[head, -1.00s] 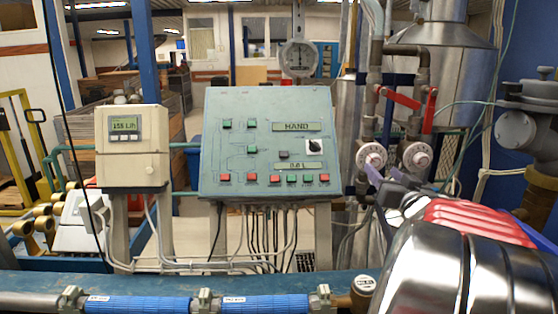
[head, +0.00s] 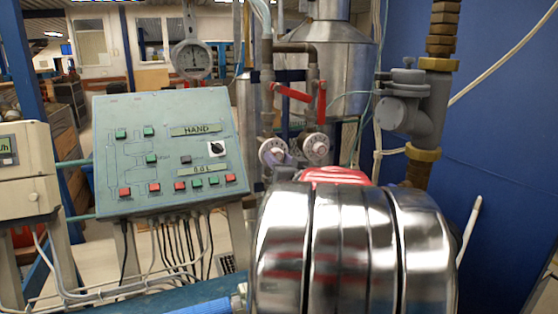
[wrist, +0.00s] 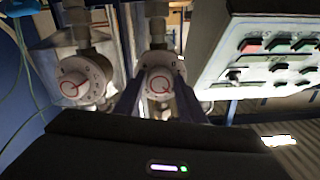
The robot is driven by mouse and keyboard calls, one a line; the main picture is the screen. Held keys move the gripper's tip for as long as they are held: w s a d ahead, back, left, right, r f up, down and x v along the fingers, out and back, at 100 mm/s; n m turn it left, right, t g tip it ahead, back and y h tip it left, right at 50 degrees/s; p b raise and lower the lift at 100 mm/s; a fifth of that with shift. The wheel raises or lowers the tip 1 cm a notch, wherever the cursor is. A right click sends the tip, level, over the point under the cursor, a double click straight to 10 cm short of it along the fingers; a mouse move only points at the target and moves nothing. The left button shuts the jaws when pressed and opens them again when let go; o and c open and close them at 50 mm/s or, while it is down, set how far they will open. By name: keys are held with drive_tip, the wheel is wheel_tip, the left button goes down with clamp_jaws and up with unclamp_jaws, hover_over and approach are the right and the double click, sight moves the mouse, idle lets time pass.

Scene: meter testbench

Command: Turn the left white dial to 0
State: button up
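The left white dial (head: 272,152) is on a pipe right of the control panel, its lower part partly covered by my gripper (head: 279,163). The scale numbers are too small to read.
The control panel (head: 165,160) with coloured buttons stands left of the dials. Red valve levers (head: 293,93) are just above them. A grey valve body with brass fittings (head: 405,115) stands to the right, before a blue wall (head: 500,170).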

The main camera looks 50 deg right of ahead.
drive_tip(key=c, duration=0.6)
drive_tip(key=shift+c, duration=0.2)
drive_tip(key=shift+n, duration=0.5)
drive_tip(key=n, duration=0.2)
drive_tip(key=shift+n, duration=0.3)
drive_tip(key=n, duration=1.4)
drive_tip(key=shift+f+n, duration=0.1)
drive_tip(key=shift+n, duration=0.2)
